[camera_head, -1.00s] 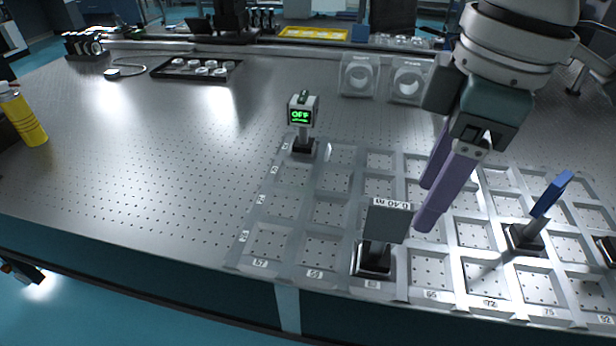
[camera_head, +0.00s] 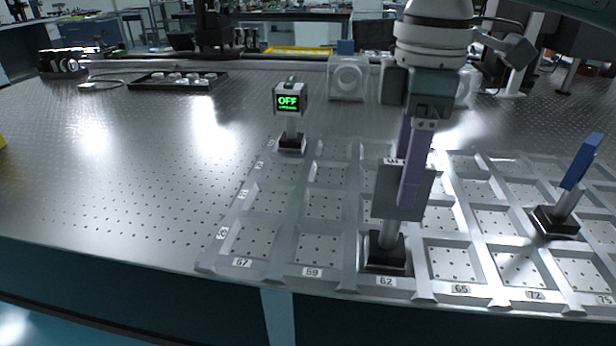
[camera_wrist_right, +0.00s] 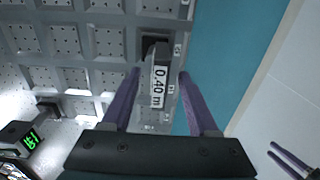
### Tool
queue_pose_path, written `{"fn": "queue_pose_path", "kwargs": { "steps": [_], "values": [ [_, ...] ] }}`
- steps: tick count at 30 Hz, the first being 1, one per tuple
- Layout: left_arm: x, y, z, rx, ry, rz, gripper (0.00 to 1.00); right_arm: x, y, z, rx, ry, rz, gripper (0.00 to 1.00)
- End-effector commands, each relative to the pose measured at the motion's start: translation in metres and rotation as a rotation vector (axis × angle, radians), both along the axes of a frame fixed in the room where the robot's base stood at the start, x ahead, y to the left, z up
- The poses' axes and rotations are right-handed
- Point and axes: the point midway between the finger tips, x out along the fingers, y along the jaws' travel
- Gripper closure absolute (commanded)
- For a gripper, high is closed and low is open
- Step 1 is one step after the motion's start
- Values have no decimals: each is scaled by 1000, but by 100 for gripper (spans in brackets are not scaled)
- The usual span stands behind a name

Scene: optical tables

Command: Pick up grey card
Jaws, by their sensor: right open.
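The grey card (camera_head: 386,192) is a flat upright plate on a short post with a black base, standing in the cell labelled 62. The right wrist view shows it edge-on from above, with its "0.40 m" label (camera_wrist_right: 159,87). My right gripper (camera_head: 408,198) points down over the card with its purple fingers open. One finger lies in front of the card and the other passes behind it, its tip hidden. In the right wrist view the fingers (camera_wrist_right: 158,74) stand on either side of the card, with gaps. Purple fingers (camera_wrist_right: 290,158), seemingly my left gripper's, show at that view's lower right.
A blue plate (camera_head: 581,162) on a post stands to the right. The table to the left is mostly clear. The table's front edge is close.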

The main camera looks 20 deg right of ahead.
Motion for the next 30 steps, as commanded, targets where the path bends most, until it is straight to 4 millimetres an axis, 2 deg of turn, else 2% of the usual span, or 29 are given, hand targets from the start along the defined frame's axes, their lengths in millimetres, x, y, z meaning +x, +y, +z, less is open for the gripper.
{"fn": "queue_pose_path", "kwargs": {
  "steps": [3, 6, 14, 30],
  "values": [
    [0, 0, -5, 0, 0, 0, 50, 1, -2, -22, -2, 3, -1, 40],
    [0, 0, -7, 0, 0, 0, 50, 1, -2, -32, -1, 2, 0, 40],
    [0, 0, -7, 0, 0, 0, 50, 1, -1, -35, -1, -1, 0, 40],
    [0, 0, -7, 0, 1, 0, 50, 1, -1, -35, -1, -1, 0, 98]
  ]
}}
